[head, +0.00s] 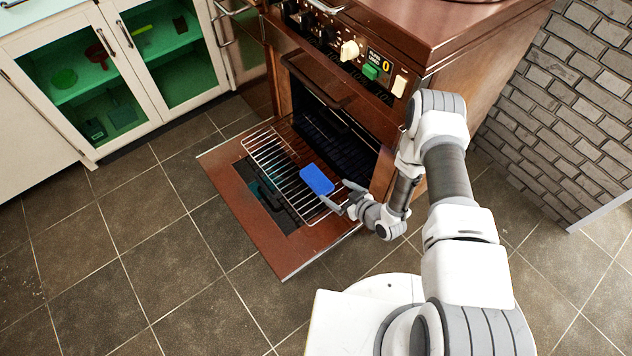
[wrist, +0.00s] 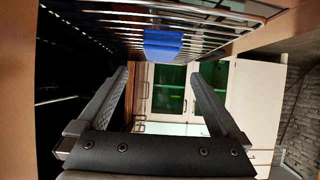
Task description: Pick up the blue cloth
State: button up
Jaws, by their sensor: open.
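The blue cloth (head: 317,179) is a small, flat, rounded rectangle. It lies on the wire oven rack (head: 262,152), which sticks out over the lowered oven door (head: 228,181). My gripper (head: 336,193) is open and empty, close to the right of the cloth in the head view. In the wrist view, the cloth (wrist: 163,45) shows near the top, on the rack wires, ahead of and between the open fingers (wrist: 158,74). The fingers appear apart from the cloth. I cannot tell their exact height against the rack.
The oven body (head: 350,110) stands behind the rack, its cavity dark. White cabinets (head: 130,60) with green-lit glass doors stand at the left. A grey brick wall (head: 565,100) is at the right. The tiled floor (head: 120,240) at the left is clear.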

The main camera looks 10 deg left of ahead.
aim_at(317, 179)
jog(key=b+x, duration=0.2)
jog(key=x, duration=0.4)
jog(key=shift+w+a+f, duration=0.1)
jog(key=shift+a+f, duration=0.05)
jog(key=shift+a, duration=0.05)
jog(key=b+x, duration=0.2)
jog(key=x, duration=0.2)
jog(key=shift+w+a+b, duration=0.1)
jog(key=shift+a+b, duration=0.15)
jog(key=shift+b, duration=0.05)
jog(key=shift+w+a+f, duration=0.1)
jog(key=shift+w+a, duration=0.1)
jog(key=shift+a, duration=0.05)
jog(key=c, duration=1.3)
jog(key=shift+o, duration=0.2)
